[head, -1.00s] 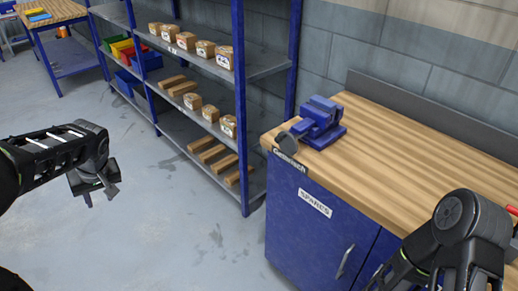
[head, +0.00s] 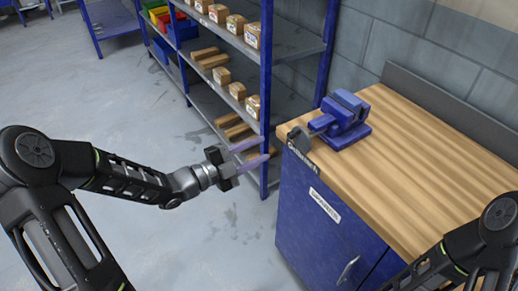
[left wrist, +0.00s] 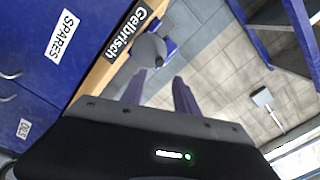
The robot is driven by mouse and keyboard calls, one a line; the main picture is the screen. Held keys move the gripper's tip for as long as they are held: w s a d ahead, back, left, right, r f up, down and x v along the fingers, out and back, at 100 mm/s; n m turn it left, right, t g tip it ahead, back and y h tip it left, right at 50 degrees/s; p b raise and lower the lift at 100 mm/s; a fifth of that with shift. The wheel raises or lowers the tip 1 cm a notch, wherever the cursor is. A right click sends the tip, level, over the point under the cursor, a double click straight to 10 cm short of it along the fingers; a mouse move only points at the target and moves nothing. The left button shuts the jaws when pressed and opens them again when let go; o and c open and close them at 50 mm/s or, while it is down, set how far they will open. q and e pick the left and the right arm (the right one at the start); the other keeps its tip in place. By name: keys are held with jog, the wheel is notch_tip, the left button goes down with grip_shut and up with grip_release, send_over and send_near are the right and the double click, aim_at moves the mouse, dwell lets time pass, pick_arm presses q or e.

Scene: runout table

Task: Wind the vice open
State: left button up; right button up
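The blue vice (head: 347,118) sits on the near left corner of the wooden bench top (head: 415,150). Its dark grey handle (head: 301,139) sticks out past the bench's left edge. How far its jaws are apart is too small to tell. My left gripper (head: 262,152) is open and empty, left of the handle and apart from it, its fingers pointing toward the bench. In the left wrist view, the handle (left wrist: 150,48) and part of the blue vice (left wrist: 170,45) show beyond the open fingers (left wrist: 158,88). My right forearm shows at the bottom right; its gripper is out of frame.
A blue cabinet (head: 318,215) with a label and door handle carries the bench top. A blue-framed shelf (head: 266,90) with cardboard boxes and wooden blocks stands behind my left gripper. A grey upstand (head: 450,115) runs along the wall. The floor at left is clear.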

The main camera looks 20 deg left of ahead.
aim_at(289, 137)
pick_arm(q)
jog(key=shift+w+d, duration=0.15)
jog(key=shift+w, duration=0.05)
jog(key=b+x, duration=0.1)
jog(key=x, duration=0.2)
jog(key=b+x, duration=0.1)
jog(key=x, duration=0.3)
jog(key=shift+f+b, duration=0.2)
jog(key=shift+b, duration=0.15)
jog(key=shift+b+x, duration=0.45)
jog(key=shift+x, duration=0.4)
jog(key=shift+r, duration=0.15)
